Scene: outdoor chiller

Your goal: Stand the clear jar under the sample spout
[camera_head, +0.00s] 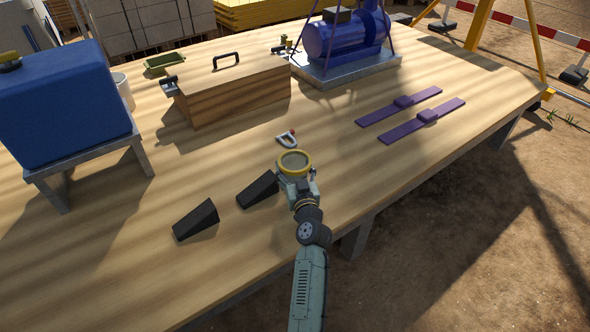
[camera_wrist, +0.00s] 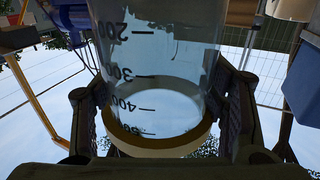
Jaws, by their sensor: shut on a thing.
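The clear jar (camera_head: 294,163) has a yellow rim and shows in the head view above the table's near middle. In the wrist view the jar (camera_wrist: 155,60) fills the centre, with black graduation marks upside down. My gripper (camera_head: 297,181) is shut on the jar, with a finger (camera_wrist: 236,112) on either side near the yellow rim. The jar looks about upright; its base is out of the wrist view. A small brass-coloured fitting (camera_head: 287,43) sits beside the blue machine (camera_head: 343,36) at the back; I cannot tell whether it is the sample spout.
A wooden box (camera_head: 235,95) stands behind the jar, and a blue tank (camera_head: 62,105) on a stand is at left. The table's near edge is close to my arm.

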